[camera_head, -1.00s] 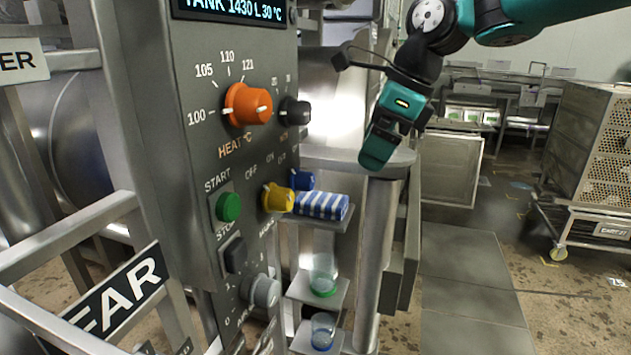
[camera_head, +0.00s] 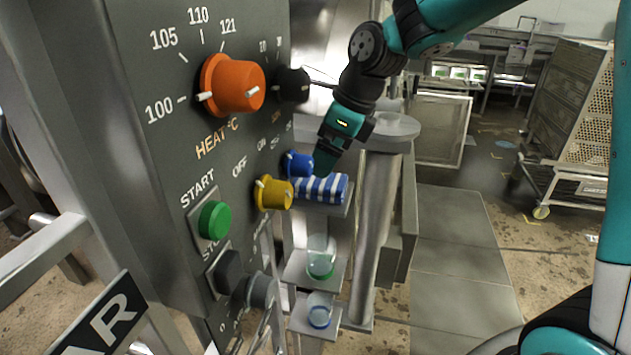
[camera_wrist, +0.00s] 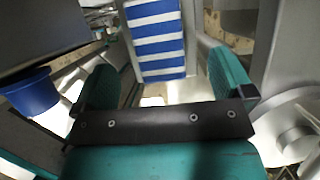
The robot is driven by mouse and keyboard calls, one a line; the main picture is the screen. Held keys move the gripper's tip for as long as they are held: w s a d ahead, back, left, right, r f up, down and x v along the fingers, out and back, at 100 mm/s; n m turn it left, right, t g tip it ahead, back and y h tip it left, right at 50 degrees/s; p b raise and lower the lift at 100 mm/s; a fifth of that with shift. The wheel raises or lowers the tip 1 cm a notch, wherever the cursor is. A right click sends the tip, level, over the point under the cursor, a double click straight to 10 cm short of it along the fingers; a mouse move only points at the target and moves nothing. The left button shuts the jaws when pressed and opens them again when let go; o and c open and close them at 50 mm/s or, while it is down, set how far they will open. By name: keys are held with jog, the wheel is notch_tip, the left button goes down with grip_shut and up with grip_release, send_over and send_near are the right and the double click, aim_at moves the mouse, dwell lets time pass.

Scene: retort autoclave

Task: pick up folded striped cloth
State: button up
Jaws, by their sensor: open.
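The folded striped cloth (camera_head: 324,188), blue and white, lies on a small metal shelf (camera_head: 341,206) beside the control panel. My gripper (camera_head: 323,163) is just above and behind the cloth in the head view, its fingertips pointing down. In the wrist view my gripper (camera_wrist: 163,85) is open, with two teal fingers spread apart and nothing between them. The cloth (camera_wrist: 157,40) shows there at the top, ahead of the fingers and between their lines. Whether a finger touches the cloth cannot be told.
The panel carries a blue knob (camera_head: 297,163), a yellow knob (camera_head: 273,194) and an orange heat dial (camera_head: 231,84) left of the cloth. A round metal post (camera_head: 377,230) stands close on the right. Two glass vessels (camera_head: 320,262) (camera_head: 319,312) sit on lower shelves.

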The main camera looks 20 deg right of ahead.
aim_at(314, 178)
jog(key=shift+p+x, duration=1)
jog(key=shift+x, duration=2.2)
jog(key=shift+s+a, duration=0.15)
jog(key=c, duration=1)
jog(key=shift+r+b, duration=0.25)
jog(key=shift+b, duration=0.3)
notch_tip(314, 178, up, 6)
jog(key=shift+f+b, duration=0.1)
jog(key=shift+b, duration=0.6)
jog(key=s+d+b, duration=0.4)
jog(key=s+d, duration=0.7)
jog(key=d, duration=0.5)
jog(key=shift+s+r, duration=0.35)
jog(key=shift+s, duration=0.05)
jog(key=shift+d, duration=0.1)
